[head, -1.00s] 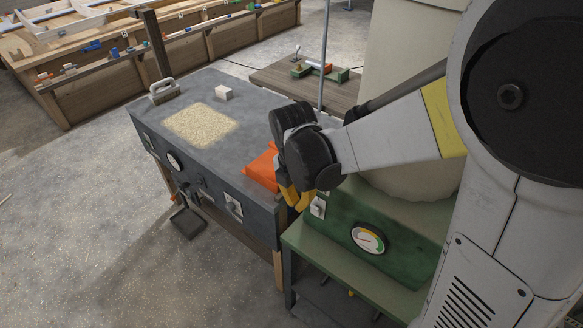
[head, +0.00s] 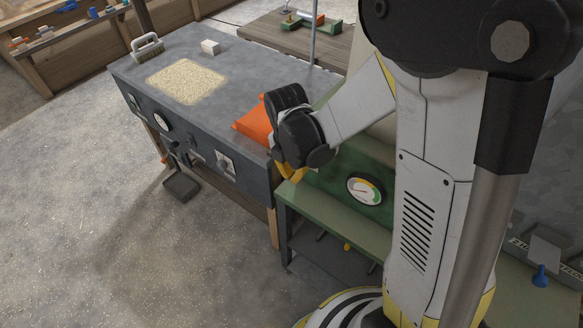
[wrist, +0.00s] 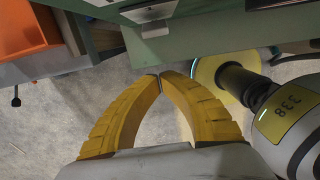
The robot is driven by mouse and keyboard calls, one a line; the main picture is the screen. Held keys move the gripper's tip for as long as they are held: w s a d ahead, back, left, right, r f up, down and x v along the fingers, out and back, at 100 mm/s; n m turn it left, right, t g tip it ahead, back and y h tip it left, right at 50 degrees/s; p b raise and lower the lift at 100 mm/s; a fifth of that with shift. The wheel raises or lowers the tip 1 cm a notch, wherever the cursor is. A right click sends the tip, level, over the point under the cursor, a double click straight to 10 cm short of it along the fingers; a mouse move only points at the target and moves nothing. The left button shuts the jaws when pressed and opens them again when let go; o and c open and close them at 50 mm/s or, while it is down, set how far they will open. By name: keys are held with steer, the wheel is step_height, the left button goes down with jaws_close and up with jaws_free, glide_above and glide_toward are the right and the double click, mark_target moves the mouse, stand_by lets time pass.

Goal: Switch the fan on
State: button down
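A green housing (head: 345,172) with a round gauge (head: 365,190) stands on a green bench, below a pale bag-like body. I cannot tell for sure that it belongs to the fan. In the wrist view a light switch plate (wrist: 150,12) sits on a green face at the top edge; its lever position is not clear. My gripper (head: 290,174) is in front of the housing's left end and hides the plate in the head view. In the wrist view its yellow fingertips (wrist: 160,78) meet, empty, a little below the plate, apart from it.
A grey workbench (head: 225,55) with sawdust, a brush (head: 148,48) and a white block (head: 210,47) stands left. An orange piece (head: 255,122) lies close to my gripper. Floor at lower left is clear.

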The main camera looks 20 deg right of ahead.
steer(key=shift+w+d+r, duration=0.4)
steer(key=shift+w+d, duration=0.15)
steer(key=shift+d, duration=0.2)
steer(key=shift+w+d+r, duration=0.4)
steer(key=shift+w+d, duration=0.1)
steer(key=shift+d, duration=0.25)
steer(key=shift+w+d+r+g+y, duration=0.4)
steer(key=shift+w+d+r+y, duration=0.05)
steer(key=shift+d+r+y, duration=0.2)
steer(key=shift+p, duration=0.3)
